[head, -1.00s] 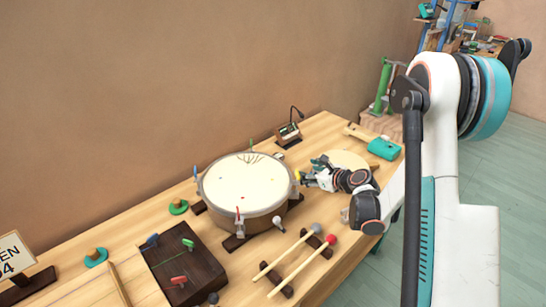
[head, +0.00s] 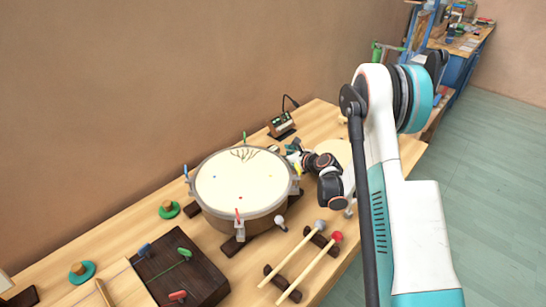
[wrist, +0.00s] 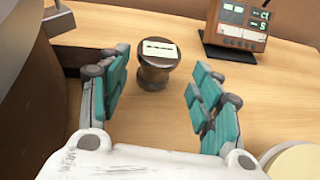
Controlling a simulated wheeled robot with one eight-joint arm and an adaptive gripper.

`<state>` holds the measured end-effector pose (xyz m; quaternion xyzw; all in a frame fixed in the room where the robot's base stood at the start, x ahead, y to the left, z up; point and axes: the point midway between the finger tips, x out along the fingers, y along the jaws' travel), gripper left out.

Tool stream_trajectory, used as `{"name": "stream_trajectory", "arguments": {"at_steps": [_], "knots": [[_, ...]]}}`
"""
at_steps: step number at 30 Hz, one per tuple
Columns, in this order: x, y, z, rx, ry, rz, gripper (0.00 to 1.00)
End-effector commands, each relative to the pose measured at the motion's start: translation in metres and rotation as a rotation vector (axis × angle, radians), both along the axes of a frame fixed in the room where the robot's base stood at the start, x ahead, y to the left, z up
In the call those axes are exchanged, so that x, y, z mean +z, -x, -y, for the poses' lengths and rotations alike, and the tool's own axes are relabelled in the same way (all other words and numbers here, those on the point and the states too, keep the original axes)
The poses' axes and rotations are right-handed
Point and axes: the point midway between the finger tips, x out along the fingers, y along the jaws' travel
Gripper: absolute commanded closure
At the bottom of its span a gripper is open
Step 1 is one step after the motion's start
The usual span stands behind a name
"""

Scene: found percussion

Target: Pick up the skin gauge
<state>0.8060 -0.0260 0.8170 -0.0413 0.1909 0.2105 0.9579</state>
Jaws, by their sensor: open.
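A small dark brown cylinder with a pale label on top, which looks like the skin gauge (wrist: 157,65), stands upright on the table. In the head view it shows as a small shape (head: 274,149) by the drum's back right rim. My gripper (wrist: 157,90) is open in the wrist view, its teal-padded fingers to the left and right of the gauge's near side. The gauge lies just beyond the gap, and I see no contact. In the head view my gripper (head: 293,150) is low beside the drum, partly hidden by its own wrist.
The large drum (head: 241,185) stands close at left, its wall also showing in the wrist view (wrist: 25,95). A display box (wrist: 237,24) stands behind and right of the gauge. A pale round disc (wrist: 296,162) lies at right. Mallets (head: 312,262) lie in front.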

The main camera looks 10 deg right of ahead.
Motion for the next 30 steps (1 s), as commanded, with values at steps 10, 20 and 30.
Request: {"name": "stream_trajectory", "arguments": {"at_steps": [10, 20, 30], "knots": [[-0.012, -0.020, -0.013, 0.001, 0.002, 0.001, 0.41], [-0.022, -0.048, -0.026, -0.001, 0.001, 0.001, 0.41], [-0.021, -0.047, -0.026, -0.001, 0.001, 0.001, 0.87]]}}
